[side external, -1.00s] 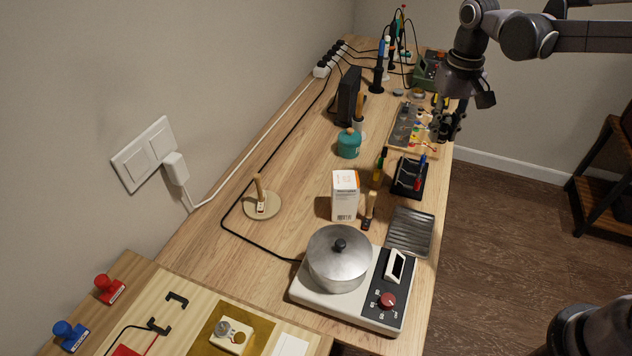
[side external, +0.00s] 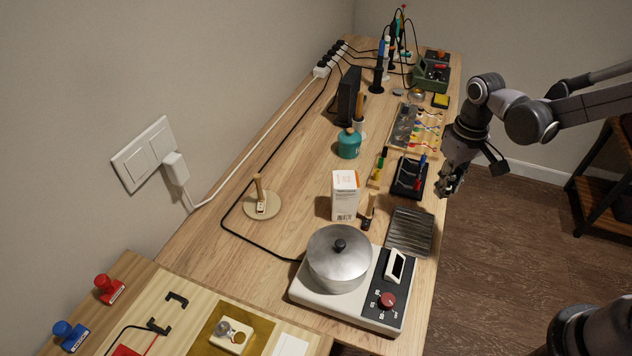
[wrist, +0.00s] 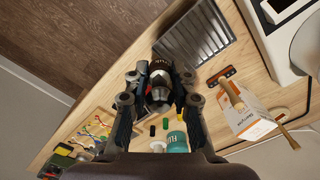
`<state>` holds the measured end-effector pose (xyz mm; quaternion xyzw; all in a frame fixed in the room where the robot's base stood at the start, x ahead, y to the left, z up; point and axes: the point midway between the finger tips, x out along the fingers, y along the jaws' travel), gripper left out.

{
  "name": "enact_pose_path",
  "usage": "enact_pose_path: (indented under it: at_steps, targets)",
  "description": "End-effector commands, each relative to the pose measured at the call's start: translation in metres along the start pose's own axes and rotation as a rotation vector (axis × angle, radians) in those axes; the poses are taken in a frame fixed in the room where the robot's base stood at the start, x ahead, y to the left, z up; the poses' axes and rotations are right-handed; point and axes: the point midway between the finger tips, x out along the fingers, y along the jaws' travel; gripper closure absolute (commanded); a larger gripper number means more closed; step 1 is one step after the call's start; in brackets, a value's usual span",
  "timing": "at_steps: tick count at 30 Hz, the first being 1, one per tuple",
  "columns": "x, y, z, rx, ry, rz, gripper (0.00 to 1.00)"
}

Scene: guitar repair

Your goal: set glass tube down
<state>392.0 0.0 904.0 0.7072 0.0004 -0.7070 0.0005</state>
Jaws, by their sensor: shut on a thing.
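My gripper (side external: 452,182) is off the right edge of the workbench, beside the black tool stand. In the wrist view, my gripper (wrist: 160,92) is shut on a dark, shiny cylinder with a reddish-brown band and pale lettering, apparently the glass tube (wrist: 160,76). The tube sits between the two fingers, its rounded near end facing the camera. In the side view it is too small and dark to tell apart from the fingers.
The black stand (side external: 409,178), grey ribbed tray (side external: 410,231) and component board (side external: 415,128) line the workbench's right side. A white box (side external: 345,194), teal canister (side external: 349,143) and a pot (side external: 339,259) on a hot plate stand farther left. Bare wood (side external: 300,150) lies at left.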

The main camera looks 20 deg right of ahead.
Motion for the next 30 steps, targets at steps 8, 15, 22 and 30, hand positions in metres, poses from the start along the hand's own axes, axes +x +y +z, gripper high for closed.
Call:
enact_pose_path:
  at_steps: [8,15,22,30]
  targets:
    - [-0.034,0.000,0.000,0.001,0.000,0.000,0.93]
    - [-0.047,-0.013,-0.022,-0.002,0.000,0.000,0.93]
    - [-0.052,-0.039,-0.058,-0.003,0.000,0.000,0.93]
    - [-0.056,-0.100,-0.118,-0.005,0.000,0.000,0.93]
